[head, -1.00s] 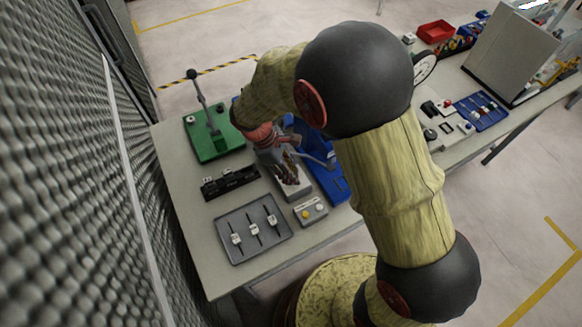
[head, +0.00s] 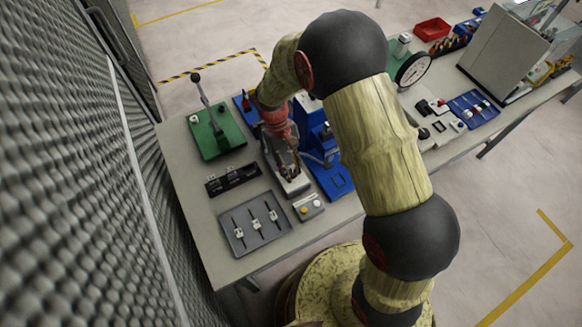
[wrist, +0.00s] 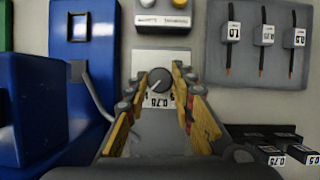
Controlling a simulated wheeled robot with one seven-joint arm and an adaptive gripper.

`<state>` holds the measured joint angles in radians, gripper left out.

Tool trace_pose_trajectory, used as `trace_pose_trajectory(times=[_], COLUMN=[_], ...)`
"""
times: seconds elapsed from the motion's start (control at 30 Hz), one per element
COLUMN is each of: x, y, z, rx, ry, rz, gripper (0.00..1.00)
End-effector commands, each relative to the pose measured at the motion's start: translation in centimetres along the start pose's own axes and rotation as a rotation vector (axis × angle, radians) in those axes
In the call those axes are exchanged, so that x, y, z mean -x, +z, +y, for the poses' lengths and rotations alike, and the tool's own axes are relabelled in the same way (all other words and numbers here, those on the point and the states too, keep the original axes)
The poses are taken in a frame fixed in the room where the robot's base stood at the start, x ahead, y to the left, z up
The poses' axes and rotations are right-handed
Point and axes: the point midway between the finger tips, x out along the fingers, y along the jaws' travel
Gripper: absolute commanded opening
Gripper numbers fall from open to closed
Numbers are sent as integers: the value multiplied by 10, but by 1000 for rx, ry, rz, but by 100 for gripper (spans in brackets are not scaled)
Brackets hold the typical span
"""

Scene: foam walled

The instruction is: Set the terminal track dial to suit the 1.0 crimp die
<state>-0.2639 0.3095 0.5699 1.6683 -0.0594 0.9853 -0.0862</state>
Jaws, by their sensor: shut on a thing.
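The terminal track dial (wrist: 160,82) is a dark round knob with a light pointer line, on a pale plate with a 0.75 label just below it. My gripper (wrist: 157,80) has its two fingers on either side of the knob and is shut on it. The pointer slants toward the lower left in the wrist view; the other scale marks are hidden or too small to read. In the head view my gripper (head: 286,160) is over the grey applicator base (head: 297,188), and the dial is hidden. I cannot tell which die is fitted.
A grey tray (wrist: 254,76) holds three tagged leads, one marked 1.0. A black rack (wrist: 243,133) with labelled blocks lies nearby. A button box (wrist: 163,16) and blue press (wrist: 82,60) stand close.

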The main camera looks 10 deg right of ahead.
Motion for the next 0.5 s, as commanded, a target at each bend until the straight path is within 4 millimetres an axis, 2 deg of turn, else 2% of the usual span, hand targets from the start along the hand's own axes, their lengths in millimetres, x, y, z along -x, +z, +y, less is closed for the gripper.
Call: trace_pose_trajectory(times=[0.5], x=[0], y=[-1], z=[1], rx=[-88], ry=[-37], rz=[3], gripper=[0])
